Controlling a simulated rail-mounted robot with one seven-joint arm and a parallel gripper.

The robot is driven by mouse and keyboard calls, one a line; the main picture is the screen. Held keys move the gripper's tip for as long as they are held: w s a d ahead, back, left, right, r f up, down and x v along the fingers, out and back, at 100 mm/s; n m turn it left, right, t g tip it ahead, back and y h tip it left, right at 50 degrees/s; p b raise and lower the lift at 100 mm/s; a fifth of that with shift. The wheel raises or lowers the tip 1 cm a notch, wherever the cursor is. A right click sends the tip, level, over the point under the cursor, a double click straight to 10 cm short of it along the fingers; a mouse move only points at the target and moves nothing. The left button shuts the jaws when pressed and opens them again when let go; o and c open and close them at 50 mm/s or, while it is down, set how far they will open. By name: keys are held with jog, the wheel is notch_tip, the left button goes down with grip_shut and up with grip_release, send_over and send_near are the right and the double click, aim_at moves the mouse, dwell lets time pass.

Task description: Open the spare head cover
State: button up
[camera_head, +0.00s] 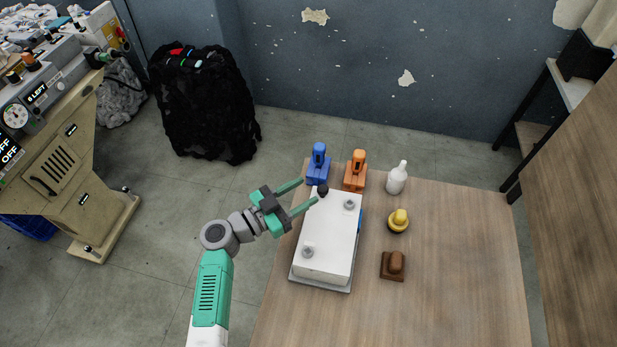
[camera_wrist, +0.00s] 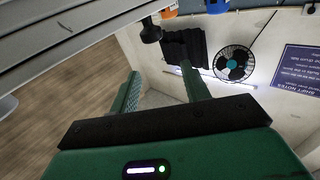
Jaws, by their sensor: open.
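The spare head cover appears to be the white box-like lid (camera_head: 328,235) on a grey base on the wooden table. It looks closed. Two grey round fittings sit on its top. A black knob (camera_head: 322,190) stands at its far left corner; it also shows in the wrist view (camera_wrist: 150,31). My gripper (camera_head: 308,191) is open and empty, just left of the knob, with its fingers pointing toward the far right. In the wrist view my gripper (camera_wrist: 160,72) shows both green fingers apart, with the knob beyond the tips. I cannot tell whether a finger touches the knob.
A blue tool (camera_head: 318,165) and an orange tool (camera_head: 356,170) stand just behind the box. A white bottle (camera_head: 397,178), a yellow-topped item (camera_head: 398,221) and a brown block (camera_head: 394,265) stand to its right. The wooden table (camera_head: 460,270) is clear farther right.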

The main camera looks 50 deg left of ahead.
aim_at(318, 192)
jog(key=shift+g+h, duration=0.3)
jog(key=w+f, duration=0.1)
jog(key=w, duration=0.1)
jog(key=w+f+b, duration=0.1)
jog(key=w, duration=0.1)
jog(key=w+d+f+b, duration=0.1)
jog(key=shift+w, duration=0.4)
jog(key=shift+w+d, duration=0.1)
jog(key=shift+w, duration=0.3)
jog(key=shift+r, duration=0.1)
grip_shut()
